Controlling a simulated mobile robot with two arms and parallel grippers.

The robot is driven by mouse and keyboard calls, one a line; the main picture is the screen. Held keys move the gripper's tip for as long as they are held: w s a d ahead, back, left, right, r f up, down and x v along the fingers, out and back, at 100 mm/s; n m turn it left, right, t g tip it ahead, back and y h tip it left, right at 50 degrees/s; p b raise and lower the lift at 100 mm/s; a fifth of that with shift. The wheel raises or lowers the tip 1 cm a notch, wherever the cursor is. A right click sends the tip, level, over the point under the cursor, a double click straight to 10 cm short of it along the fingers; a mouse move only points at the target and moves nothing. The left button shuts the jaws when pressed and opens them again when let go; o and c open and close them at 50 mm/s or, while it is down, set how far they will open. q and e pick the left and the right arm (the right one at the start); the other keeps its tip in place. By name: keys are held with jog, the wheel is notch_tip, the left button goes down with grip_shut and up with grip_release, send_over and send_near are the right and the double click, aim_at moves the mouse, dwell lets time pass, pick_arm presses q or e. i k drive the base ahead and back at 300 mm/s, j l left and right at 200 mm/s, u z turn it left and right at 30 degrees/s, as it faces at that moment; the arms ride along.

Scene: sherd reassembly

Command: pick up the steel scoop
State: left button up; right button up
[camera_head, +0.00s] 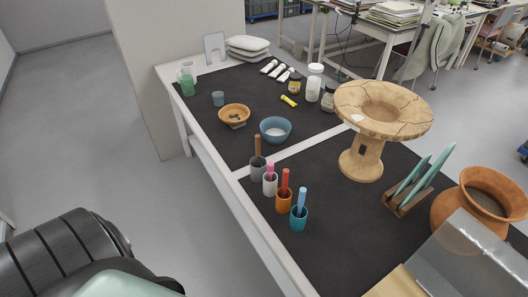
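I cannot make out a steel scoop for certain. Several cups stand in a row along the table's near-left edge, each with a coloured handle sticking up: a grey cup (258,170) with a brown handle (257,145), a pale cup (270,185) with a pink handle (270,169), an orange cup (284,202) with a red handle (285,181), and a teal cup (299,219) with a blue handle (302,196). The cups hide the lower ends of the handled tools. Neither of my grippers is in view.
A wide cracked clay stand (362,160) rises right of the cups. A blue bowl (275,130) and a wooden bowl (235,113) sit farther back.

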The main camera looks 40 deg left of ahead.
aim_at(257, 137)
jog(key=u, duration=0.4)
jog(key=k+j+u, duration=0.15)
jog(key=u, duration=0.3)
jog(key=j+u, duration=0.1)
jog(key=u, duration=0.3)
jog(key=i+j+z, duration=0.1)
jog(key=j, duration=0.2)
